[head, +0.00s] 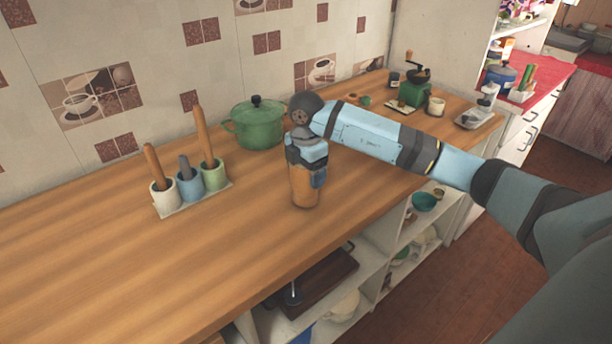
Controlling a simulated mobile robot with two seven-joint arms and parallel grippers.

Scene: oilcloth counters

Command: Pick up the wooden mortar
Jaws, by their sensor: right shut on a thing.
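The wooden mortar (304,195) is an orange-brown, upright, rounded cylinder near the front edge of the wooden counter (130,265), in the middle of the head view. My right gripper (307,172) comes down on it from above and is shut on it. The gripper and wrist hide the mortar's top. Its base is at or very close to the counter top; I cannot tell whether it touches. My left gripper is not in view.
A green lidded pot (258,127) stands behind, to the left of my right wrist. A tray (205,201) with three cups and upright handles is further left. A coffee grinder (412,92) and small jars stand at the back right. The counter's front left is clear.

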